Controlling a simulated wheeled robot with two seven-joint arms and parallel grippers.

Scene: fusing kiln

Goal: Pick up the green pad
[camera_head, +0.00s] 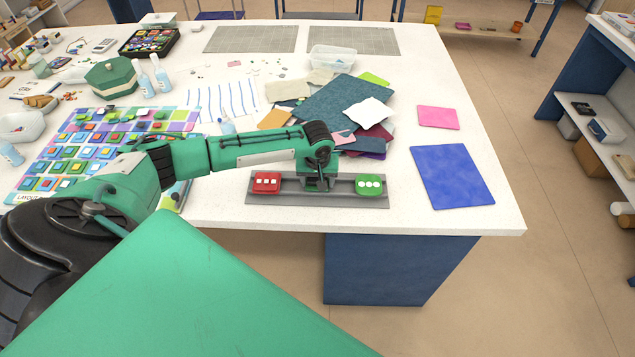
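The green pad (369,187) with white dots lies at the right end of a long grey holder (290,199) at the table's front edge. A red pad (266,182) with white dots lies at the holder's left end. My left arm reaches in from the left, and my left gripper (319,184) points down over the middle of the holder, between the two pads. It is apart from the green pad, to its left. The fingers are small and partly hidden by the wrist, so their opening cannot be told. My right gripper is not in view.
A pile of coloured sheets (345,105) lies behind the holder. A pink sheet (438,117) and a blue sheet (451,176) lie to the right. Colourful tiles (85,150), bottles and a green box (111,78) fill the left. The white tabletop (405,205) is bare between green pad and blue sheet.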

